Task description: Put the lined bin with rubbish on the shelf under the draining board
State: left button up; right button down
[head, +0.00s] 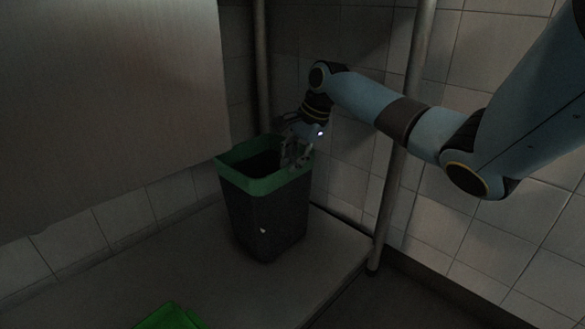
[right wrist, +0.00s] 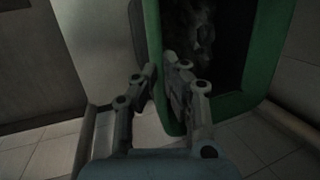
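The lined bin (head: 265,220) is a dark tapered bin with a green liner folded over its rim. It stands upright on the grey shelf (head: 335,262), below the level of the metal draining board (head: 110,100). Its inside is dark; crumpled rubbish (right wrist: 205,25) shows faintly in the right wrist view. My right gripper (head: 297,152) is at the bin's rim on the right side. In the right wrist view its fingers (right wrist: 161,64) lie on either side of the green rim (right wrist: 170,115), one inside and one outside, and look closed on it. My left gripper is out of view.
A bright green item (head: 170,317) is cut off at the bottom edge. Metal legs (head: 400,150) and (head: 262,70) stand right of and behind the bin. Tiled walls (head: 455,215) close off the back and right.

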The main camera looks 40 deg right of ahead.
jog(key=shift+f, duration=0.1)
jog(key=c, duration=1.5)
grip_release()
